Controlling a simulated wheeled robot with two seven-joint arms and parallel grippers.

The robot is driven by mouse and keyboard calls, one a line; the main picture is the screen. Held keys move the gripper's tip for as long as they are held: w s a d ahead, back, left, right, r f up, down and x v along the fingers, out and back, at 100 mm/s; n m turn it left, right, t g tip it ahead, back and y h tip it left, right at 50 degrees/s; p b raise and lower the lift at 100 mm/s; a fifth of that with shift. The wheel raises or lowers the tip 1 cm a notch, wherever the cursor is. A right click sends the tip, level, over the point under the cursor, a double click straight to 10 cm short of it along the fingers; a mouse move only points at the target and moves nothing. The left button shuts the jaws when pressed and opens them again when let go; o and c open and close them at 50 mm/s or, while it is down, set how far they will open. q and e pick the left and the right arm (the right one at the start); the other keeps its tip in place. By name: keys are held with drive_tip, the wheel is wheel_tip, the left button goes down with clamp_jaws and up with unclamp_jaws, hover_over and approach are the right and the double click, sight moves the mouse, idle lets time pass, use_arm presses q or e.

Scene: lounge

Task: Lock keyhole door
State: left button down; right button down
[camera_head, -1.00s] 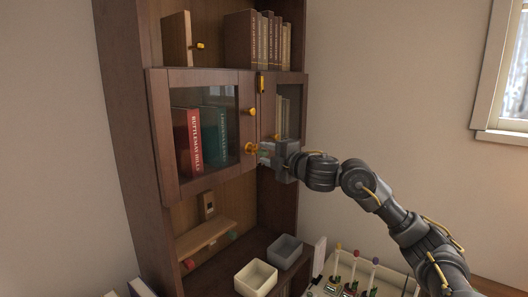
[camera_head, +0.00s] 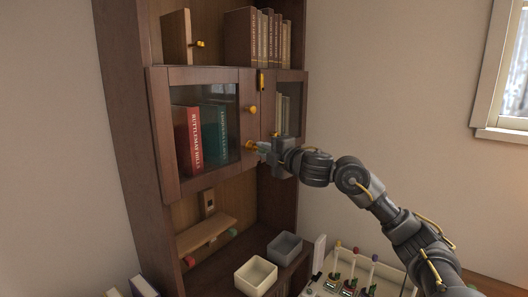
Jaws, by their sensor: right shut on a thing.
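The cabinet has a left glass door (camera_head: 160,140) with a dark wooden frame, which looks closed or nearly so. A yellow knob (camera_head: 252,110) sits on its right edge, with a yellow keyhole fitting (camera_head: 250,146) below. My right gripper (camera_head: 264,147) reaches in from the right and is shut at this fitting, on what looks like a small key. The key is mostly hidden by the fingers, and I cannot tell how deep it sits. The narrower right door (camera_head: 291,104) stands beside it. My left gripper is not in view.
Books stand behind the glass and on the top shelf. A white tray (camera_head: 345,272) with several coloured-topped sticks lies under my right arm.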

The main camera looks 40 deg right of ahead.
drive_tip(key=shift+f, duration=0.25)
